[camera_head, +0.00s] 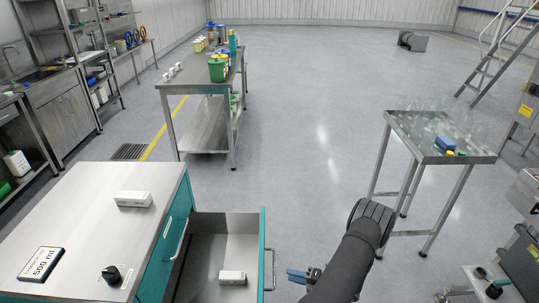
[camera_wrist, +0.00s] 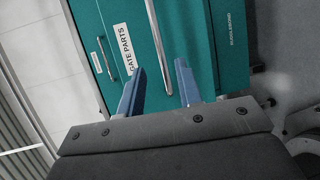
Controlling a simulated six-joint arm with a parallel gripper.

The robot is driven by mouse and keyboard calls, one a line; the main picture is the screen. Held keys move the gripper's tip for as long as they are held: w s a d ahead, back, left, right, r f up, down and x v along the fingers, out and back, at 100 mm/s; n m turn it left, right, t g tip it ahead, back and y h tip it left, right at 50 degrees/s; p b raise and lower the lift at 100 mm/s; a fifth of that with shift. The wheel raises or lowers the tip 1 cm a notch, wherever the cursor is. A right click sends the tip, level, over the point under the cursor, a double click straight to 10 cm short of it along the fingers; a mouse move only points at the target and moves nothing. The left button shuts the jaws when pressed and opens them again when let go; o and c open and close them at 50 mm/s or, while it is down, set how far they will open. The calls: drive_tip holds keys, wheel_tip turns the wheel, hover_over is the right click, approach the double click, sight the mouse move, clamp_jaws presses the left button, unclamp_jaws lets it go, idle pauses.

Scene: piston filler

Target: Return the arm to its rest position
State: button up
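My gripper (camera_head: 298,275) is low in the head view, just right of the open drawer's front, with blue fingers. My dark arm runs up from the bottom edge beside it. In the wrist view my gripper (camera_wrist: 160,68) has its two blue fingers apart with nothing between them. Behind them is a teal drawer front (camera_wrist: 195,45) with a long metal handle and a label reading "GATE PARTS". I cannot tell how far the fingertips are from it.
The teal cabinet's drawer (camera_head: 212,265) stands open with a white box (camera_head: 232,277) inside. Another white box (camera_head: 133,199), a black knob (camera_head: 111,274) and a "500 ml" sign (camera_head: 41,264) are on top. A glassware table (camera_head: 398,128) stands right. The middle floor is clear.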

drive_tip(key=x, duration=0.8)
drive_tip(key=shift+a, duration=0.35)
drive_tip(key=o, duration=1.5)
drive_tip(key=shift+d, duration=0.1)
drive_tip(key=s+d+r+n, duration=0.1)
drive_tip(key=s+d+n, duration=0.3)
drive_tip(key=d+n, duration=0.4)
drive_tip(key=shift+s+r+n, duration=0.3)
drive_tip(key=shift+s, duration=0.05)
drive_tip(key=s+d+r+n, duration=0.1)
drive_tip(key=s+d+n, duration=0.55)
drive_tip(key=n, duration=0.25)
approach(274, 270)
drive_tip(key=shift+g, duration=0.4)
drive_tip(key=s+a, duration=0.1)
drive_tip(key=s, duration=0.1)
drive_tip(key=s+a+f, duration=0.1)
drive_tip(key=s+a, duration=0.1)
drive_tip(key=shift+s+a+f, duration=0.1)
drive_tip(key=shift+a, duration=0.1)
drive_tip(key=v, duration=1)
